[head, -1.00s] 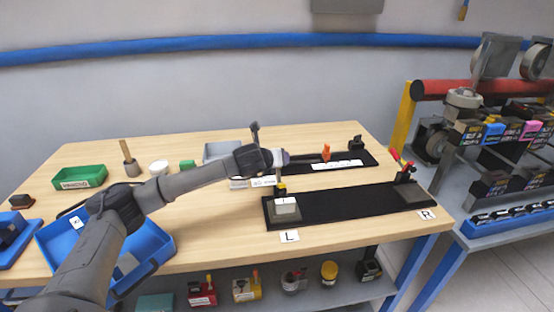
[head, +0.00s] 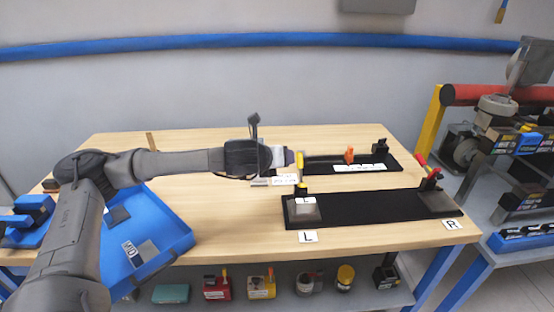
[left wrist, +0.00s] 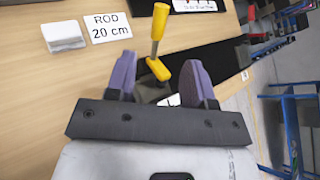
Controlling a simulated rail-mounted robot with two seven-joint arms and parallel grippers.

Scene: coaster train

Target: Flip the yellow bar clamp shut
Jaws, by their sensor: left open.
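The yellow bar clamp (head: 301,187) stands at the L end of the near black board (head: 370,208). Its yellow handle (head: 300,161) points up, so the clamp looks open. In the left wrist view the yellow handle (left wrist: 160,20) rises beyond the fingers, and a yellow bar (left wrist: 162,84) of the clamp shows between them. My left gripper (head: 289,157) is open, just left of the handle in the head view. Its two purple fingers (left wrist: 160,85) show apart in the wrist view; contact cannot be told. My right gripper is not in view.
The far black board (head: 400,165) carries an orange-handled clamp (head: 349,154). A red-handled clamp (head: 430,177) stands at the R end of the near board. A blue tray (head: 178,238) lies at left under my arm. A "ROD 20 cm" label (left wrist: 108,27) lies near the gripper.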

